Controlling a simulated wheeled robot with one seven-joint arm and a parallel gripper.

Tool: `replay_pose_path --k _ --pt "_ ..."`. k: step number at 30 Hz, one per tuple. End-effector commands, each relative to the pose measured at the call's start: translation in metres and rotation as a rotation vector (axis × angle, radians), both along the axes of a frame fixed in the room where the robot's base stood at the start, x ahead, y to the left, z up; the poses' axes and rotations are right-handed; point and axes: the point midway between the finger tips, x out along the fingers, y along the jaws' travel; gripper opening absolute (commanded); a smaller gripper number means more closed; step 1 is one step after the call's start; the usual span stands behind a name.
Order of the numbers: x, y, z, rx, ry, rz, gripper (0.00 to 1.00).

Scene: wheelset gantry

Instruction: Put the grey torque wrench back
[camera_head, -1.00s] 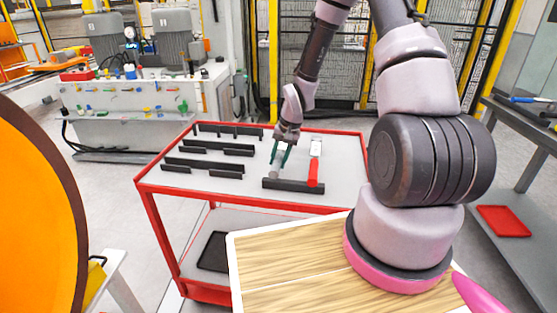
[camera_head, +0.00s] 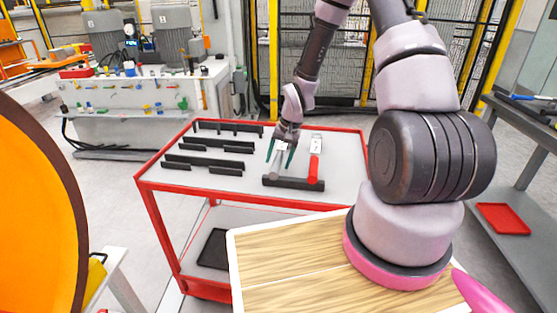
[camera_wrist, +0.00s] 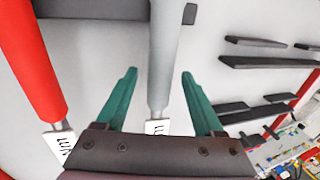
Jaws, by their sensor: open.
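The grey torque wrench (camera_wrist: 164,55) lies on the cart top, its handle across a black notched holder bar (camera_head: 300,184); in the head view its handle end (camera_head: 274,175) shows at the bar. Its white label (camera_wrist: 157,127) is near my gripper's palm. My gripper (camera_head: 280,161) is open above it. In the wrist view, the green fingers stand on either side of the grey handle, with a gap on both sides. A red torque wrench (camera_head: 314,168) lies beside it on the right in the head view, its handle on the same bar.
The red-edged cart (camera_head: 165,187) carries several other black holder bars (camera_head: 205,165) at left, which look empty. A wooden-topped table (camera_head: 290,275) stands in front. An orange round part (camera_head: 30,200) fills the left edge. A red tray (camera_head: 503,218) lies on the right bench.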

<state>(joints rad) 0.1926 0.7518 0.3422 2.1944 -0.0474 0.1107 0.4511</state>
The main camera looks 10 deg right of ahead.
Motion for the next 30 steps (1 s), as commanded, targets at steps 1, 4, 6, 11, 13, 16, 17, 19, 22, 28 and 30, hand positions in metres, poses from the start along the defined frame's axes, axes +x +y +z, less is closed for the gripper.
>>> replay_pose_path --k 1,4,6,11,13,16,17,19,22,28,30 --pt "0.001 -0.001 0.005 0.0 -0.003 -0.001 0.7" --pt "-0.001 -0.005 0.018 -0.001 -0.005 -0.001 0.7" --pt "-0.002 -0.008 0.032 0.0 -0.006 -0.002 0.7" --pt "-0.006 -0.016 0.065 -0.001 -0.007 -0.003 0.7" --pt "-0.007 -0.019 0.077 -0.002 -0.007 -0.002 0.7" --pt "-0.009 -0.022 0.09 -0.001 -0.005 0.0 0.7" --pt "-0.01 -0.023 0.093 -0.001 -0.004 -0.001 0.7" --pt "-0.011 -0.024 0.099 -0.001 -0.004 0.0 0.7" --pt "-0.012 -0.026 0.109 -0.01 -0.01 0.003 0.7" --pt "-0.022 -0.04 0.169 -0.084 -0.076 0.013 0.7" --pt "-0.03 -0.045 0.198 -0.114 -0.109 0.014 0.7"
